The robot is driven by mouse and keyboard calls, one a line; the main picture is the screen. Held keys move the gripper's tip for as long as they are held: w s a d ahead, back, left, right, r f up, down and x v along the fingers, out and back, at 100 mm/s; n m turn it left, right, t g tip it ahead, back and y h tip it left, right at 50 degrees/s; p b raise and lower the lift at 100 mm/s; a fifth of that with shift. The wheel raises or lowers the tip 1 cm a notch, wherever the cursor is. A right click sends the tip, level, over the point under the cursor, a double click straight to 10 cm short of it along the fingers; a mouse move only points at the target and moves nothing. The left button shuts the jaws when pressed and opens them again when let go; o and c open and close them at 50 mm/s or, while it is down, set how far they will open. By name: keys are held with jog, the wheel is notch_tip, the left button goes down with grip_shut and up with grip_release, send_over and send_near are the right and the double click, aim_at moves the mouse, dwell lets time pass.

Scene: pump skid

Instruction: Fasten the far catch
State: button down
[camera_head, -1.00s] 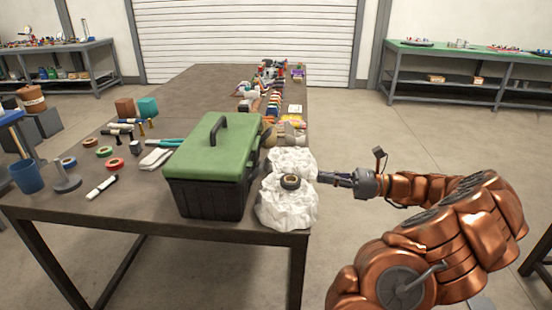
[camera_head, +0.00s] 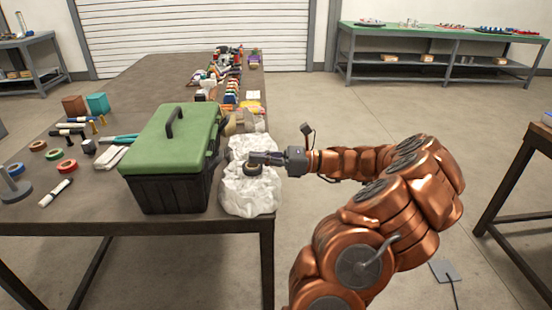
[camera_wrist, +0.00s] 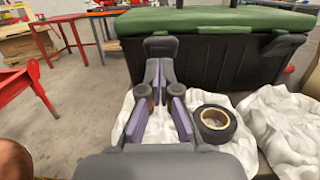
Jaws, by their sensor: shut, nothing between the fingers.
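The toolbox with a green lid (camera_head: 172,135) and black body (camera_head: 172,192) stands on the table with its lid down. In the wrist view, its black side (camera_wrist: 225,68) faces me. The far catch (camera_wrist: 283,46) is at the right under the lid rim and seems to jut outward. The near catch (camera_wrist: 160,47) lies straight beyond my fingertips; I cannot tell whether they touch it. My gripper (camera_head: 252,158) is shut and empty, above a white bag and right of the toolbox. Its fingers converge in the wrist view (camera_wrist: 159,68).
A crumpled white bag (camera_head: 245,195) bears a dark tape roll (camera_head: 252,170), just right of my fingers in the wrist view. Another white bag (camera_wrist: 285,125) lies beyond it. Small goods (camera_head: 230,75) line the table's right edge.

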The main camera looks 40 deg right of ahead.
jog(key=x, duration=0.6)
